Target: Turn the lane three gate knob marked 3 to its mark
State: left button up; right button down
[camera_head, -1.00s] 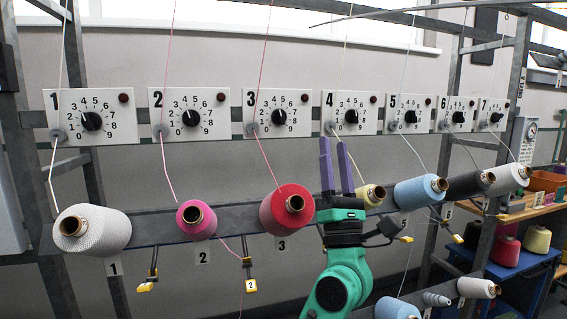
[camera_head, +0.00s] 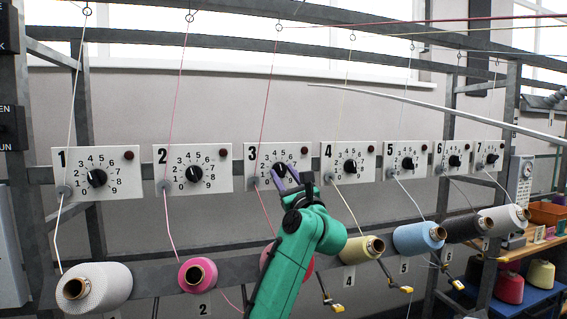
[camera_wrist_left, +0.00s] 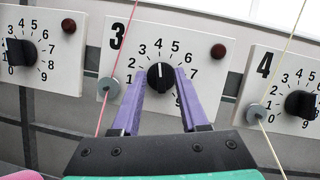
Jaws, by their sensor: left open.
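The lane three gate knob (camera_head: 280,168) is a black round knob on a white plate marked 3 (camera_head: 252,153), with a dial of numbers around it. In the left wrist view the knob (camera_wrist_left: 160,75) sits near the middle, its white pointer line pointing up, close to the 4. My left gripper (camera_head: 286,179) is open, its purple fingers just below the knob in the head view. In the left wrist view its fingertips (camera_wrist_left: 160,80) lie on either side of the knob; I cannot tell whether they touch it. My right gripper is not in view.
Similar knob plates 2 (camera_head: 193,168) and 4 (camera_head: 349,163) flank plate 3. A pink thread (camera_wrist_left: 118,70) runs through a grey disc (camera_wrist_left: 109,88) left of the knob. Yarn cones, such as the yellow one (camera_head: 358,250), stand on the rail below.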

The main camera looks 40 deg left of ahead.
pick_arm(q)
jog(key=shift+w+a, duration=0.1)
jog(key=shift+w, duration=0.05)
grip_shut()
